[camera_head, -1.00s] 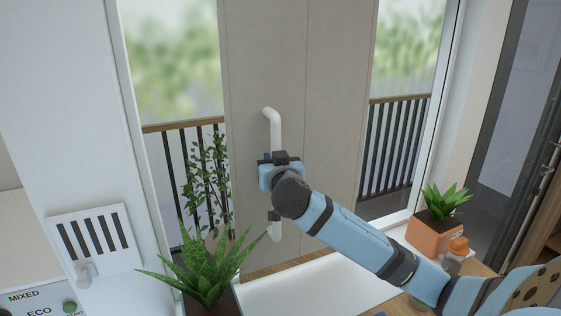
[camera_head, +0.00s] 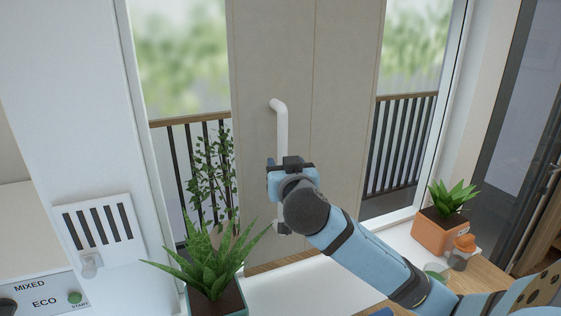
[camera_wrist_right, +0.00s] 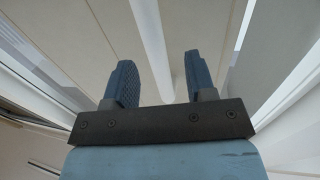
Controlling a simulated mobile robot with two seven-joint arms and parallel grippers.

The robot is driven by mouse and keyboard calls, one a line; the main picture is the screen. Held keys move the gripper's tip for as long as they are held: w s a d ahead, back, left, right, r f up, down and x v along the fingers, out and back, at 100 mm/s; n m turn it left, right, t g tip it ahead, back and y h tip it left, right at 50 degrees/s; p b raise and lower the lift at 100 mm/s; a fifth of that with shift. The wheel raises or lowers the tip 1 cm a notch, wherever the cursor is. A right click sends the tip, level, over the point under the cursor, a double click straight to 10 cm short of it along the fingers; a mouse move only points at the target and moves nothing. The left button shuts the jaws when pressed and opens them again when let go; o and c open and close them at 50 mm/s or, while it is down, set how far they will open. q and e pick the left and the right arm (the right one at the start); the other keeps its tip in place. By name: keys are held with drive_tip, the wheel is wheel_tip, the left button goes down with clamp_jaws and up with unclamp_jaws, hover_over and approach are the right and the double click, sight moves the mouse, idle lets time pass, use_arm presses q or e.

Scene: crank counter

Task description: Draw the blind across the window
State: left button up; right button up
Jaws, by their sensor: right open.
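The blind (camera_head: 345,90) is a beige panel of flat strips hanging across the middle of the window, with glass uncovered on both sides. A white upright bar handle (camera_head: 281,125) stands on its left part. My right gripper (camera_head: 290,163) is in front of the handle and hides part of it. In the right wrist view the two fingers of my right gripper (camera_wrist_right: 157,80) are apart, and the white bar (camera_wrist_right: 152,45) runs between them in the picture. I cannot tell whether a finger touches it. My left gripper is not in view.
A spiky plant (camera_head: 212,262) stands on the left of the sill, below the blind. A plant in an orange pot (camera_head: 440,232) and a small orange-topped jar (camera_head: 462,252) stand at the right. A white slotted wall panel (camera_head: 98,232) is at the left.

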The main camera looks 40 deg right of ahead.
drive_tip(key=v, duration=0.7)
drive_tip(key=shift+s, duration=0.1)
idle(0.4)
